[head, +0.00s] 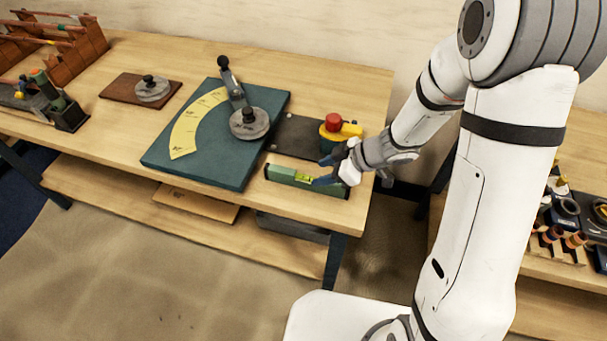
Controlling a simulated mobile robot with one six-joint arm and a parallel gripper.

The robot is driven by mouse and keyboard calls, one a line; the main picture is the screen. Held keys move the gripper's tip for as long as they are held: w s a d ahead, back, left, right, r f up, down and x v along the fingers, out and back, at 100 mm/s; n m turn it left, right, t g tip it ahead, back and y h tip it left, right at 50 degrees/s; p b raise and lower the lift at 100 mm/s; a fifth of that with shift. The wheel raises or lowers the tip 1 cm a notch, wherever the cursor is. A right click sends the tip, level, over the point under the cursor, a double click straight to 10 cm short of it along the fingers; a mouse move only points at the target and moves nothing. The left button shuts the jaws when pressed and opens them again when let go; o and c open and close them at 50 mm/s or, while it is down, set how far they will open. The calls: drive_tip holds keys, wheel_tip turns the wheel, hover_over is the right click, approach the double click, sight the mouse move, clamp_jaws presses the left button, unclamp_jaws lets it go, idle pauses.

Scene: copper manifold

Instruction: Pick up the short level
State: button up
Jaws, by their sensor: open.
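The short level (281,175) is a green bar with a yellow-green vial near its middle and dark ends. It lies flat on the wooden workbench, along the front edge near the right corner. My gripper (324,171) is open at the level's middle, with one dark finger on the near side by the vial and the other behind it. Whether the fingers touch the level cannot be told. Part of the level's right half is hidden behind my gripper.
A teal board (205,160) with a yellow scale, a lever and a round weight (249,124) lies left of the level. A second bench (555,262) is at right.

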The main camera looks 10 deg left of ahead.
sight(308, 176)
drive_tip(key=x, duration=0.7)
drive_tip(key=shift+s+a, duration=0.1)
drive_tip(key=shift+a, duration=0.35)
drive_tip(key=shift+r, duration=0.1)
clamp_jaws()
